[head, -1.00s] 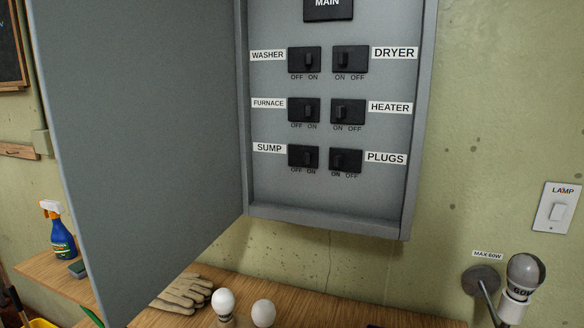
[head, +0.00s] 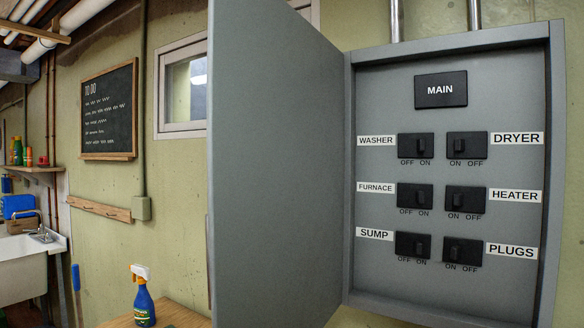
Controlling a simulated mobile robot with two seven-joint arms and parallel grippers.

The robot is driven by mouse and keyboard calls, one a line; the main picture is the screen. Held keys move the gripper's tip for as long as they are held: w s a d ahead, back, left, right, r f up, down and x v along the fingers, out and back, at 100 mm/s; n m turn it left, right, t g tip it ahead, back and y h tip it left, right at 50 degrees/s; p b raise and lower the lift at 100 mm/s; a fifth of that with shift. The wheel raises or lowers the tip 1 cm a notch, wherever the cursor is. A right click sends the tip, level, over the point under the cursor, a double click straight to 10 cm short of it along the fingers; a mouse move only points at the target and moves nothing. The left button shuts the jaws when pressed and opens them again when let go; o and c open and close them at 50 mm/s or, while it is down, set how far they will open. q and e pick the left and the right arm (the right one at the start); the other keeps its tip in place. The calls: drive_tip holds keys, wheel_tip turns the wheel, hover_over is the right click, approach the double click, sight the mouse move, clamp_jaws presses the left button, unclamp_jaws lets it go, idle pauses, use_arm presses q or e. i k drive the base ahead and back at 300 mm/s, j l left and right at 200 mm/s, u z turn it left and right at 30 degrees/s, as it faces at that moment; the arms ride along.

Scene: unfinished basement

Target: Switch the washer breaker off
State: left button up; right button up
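The washer breaker (head: 416,146) is a black switch in the top left of the breaker rows, beside its WASHER label (head: 376,141). Its lever sits to the right, over ON. It is in the grey breaker panel (head: 420,290), whose door (head: 275,165) stands open to the left. The dryer breaker (head: 467,145) is to its right and the furnace breaker (head: 415,196) is below it. Neither of my grippers shows in the head view.
A blue spray bottle (head: 144,300) stands on a wooden bench (head: 178,316) at the lower left. The open door juts out left of the breakers. A chalkboard (head: 109,110) and a sink (head: 30,265) are farther left. The space before the breakers is clear.

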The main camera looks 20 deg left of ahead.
sight(421, 144)
drive_tip(key=j+z, duration=0.15)
drive_tip(key=j, duration=0.3)
drive_tip(key=k+j+z, duration=0.2)
drive_tip(key=j, duration=0.25)
drive_tip(key=j+z, duration=0.15)
drive_tip(key=j, duration=0.3)
drive_tip(key=j+z, duration=0.15)
drive_tip(key=j, duration=0.25)
drive_tip(key=k+j+z, duration=0.2)
drive_tip(key=j, duration=0.2)
drive_tip(key=i+l, duration=0.1)
drive_tip(key=l, duration=0.15)
drive_tip(key=i+l, duration=0.1)
drive_tip(key=l, duration=0.15)
